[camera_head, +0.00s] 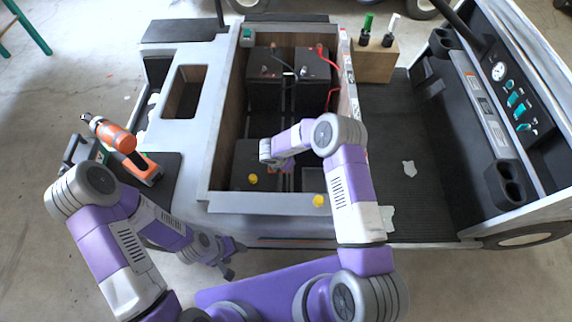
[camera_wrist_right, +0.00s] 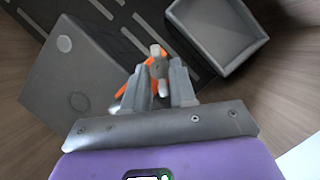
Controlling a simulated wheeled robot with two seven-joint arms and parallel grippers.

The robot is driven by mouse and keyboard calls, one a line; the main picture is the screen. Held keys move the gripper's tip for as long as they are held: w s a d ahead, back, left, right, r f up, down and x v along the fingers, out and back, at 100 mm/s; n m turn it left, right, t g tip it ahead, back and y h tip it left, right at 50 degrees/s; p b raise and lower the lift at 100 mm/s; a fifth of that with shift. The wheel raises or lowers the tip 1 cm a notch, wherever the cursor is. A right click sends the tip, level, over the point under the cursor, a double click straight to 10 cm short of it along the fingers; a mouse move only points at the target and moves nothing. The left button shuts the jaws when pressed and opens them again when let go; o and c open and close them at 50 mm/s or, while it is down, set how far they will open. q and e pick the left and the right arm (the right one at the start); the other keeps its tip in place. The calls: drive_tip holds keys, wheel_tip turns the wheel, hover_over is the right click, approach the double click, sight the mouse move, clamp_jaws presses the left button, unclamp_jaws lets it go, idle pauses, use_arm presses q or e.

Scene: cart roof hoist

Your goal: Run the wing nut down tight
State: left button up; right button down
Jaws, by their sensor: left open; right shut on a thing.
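My right gripper (camera_wrist_right: 160,88) is down in the open compartment of the cart. Its fingers are shut on a small grey piece (camera_wrist_right: 158,70), which looks like the wing nut; the fingers hide most of it. An orange part (camera_wrist_right: 131,38) shows behind and beside the fingers, and a bit of orange also shows under my right wrist in the head view (camera_head: 284,169). From the head view my right wrist hides the fingertips. My left gripper (camera_head: 229,262) is open and empty, in front of the cart's near edge.
Two black batteries (camera_head: 264,88) with red and black cables stand at the compartment's back. A dark box (camera_wrist_right: 75,85) and a small grey tray (camera_wrist_right: 222,35) flank my right gripper. An orange drill (camera_head: 112,135) lies at the left. Yellow caps (camera_head: 318,201) are near the front wall.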

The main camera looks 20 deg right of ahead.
drive_tip(key=c, duration=1.1)
unclamp_jaws()
drive_tip(key=shift+w+d+r, duration=0.1)
drive_tip(key=shift+w+r, duration=0.15)
drive_tip(key=shift+o, duration=1)
drive_tip(key=shift+s+f, duration=0.15)
drive_tip(key=p+v, duration=0.2)
drive_tip(key=v, duration=0.5)
drive_tip(key=shift+r+p, duration=0.3)
drive_tip(key=shift+p, duration=0.05)
